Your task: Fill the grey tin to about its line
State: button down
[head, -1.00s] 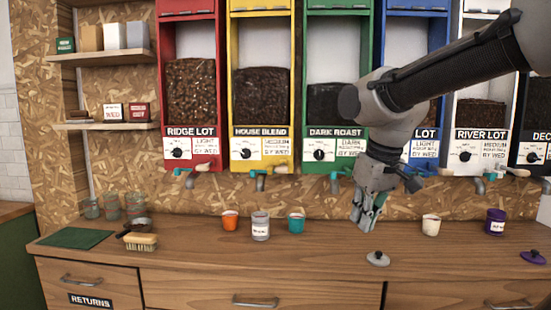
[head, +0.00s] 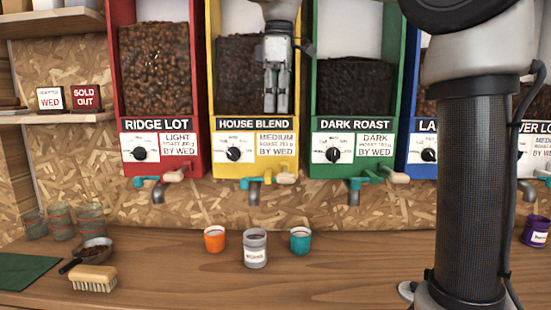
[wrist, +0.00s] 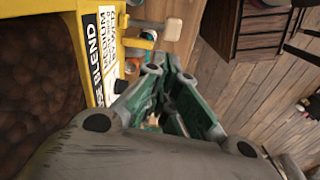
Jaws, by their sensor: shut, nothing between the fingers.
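The grey tin (head: 255,250) with a white label stands upright and open-topped on the wooden counter, below the House Blend spout (head: 254,192). Its inside looks dark, but I cannot tell how full it is or see its line. The yellow House Blend dispenser (head: 209,80) has a dial and a tap lever with a pale wooden end (head: 286,178). My gripper (head: 276,110) points down in front of that dispenser's bean window, shut and empty, above the lever. In the wrist view my green-padded fingers (wrist: 172,62) are beside the yellow dispenser (wrist: 93,45).
An orange cup (head: 215,239) and a teal cup (head: 300,240) flank the tin closely. A brush (head: 94,279), a scoop (head: 92,251), glasses (head: 62,222) and a green mat (head: 32,270) lie left. My arm hides part of the right side.

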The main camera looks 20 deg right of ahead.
aim_at(281, 174)
jog(key=shift+s+d+n+g, duration=0.3)
jog(key=shift+s+n, duration=0.4)
notch_tip(281, 174, down, 14)
jog(key=shift+r, duration=0.1)
dwell(0.3)
dwell(0.4)
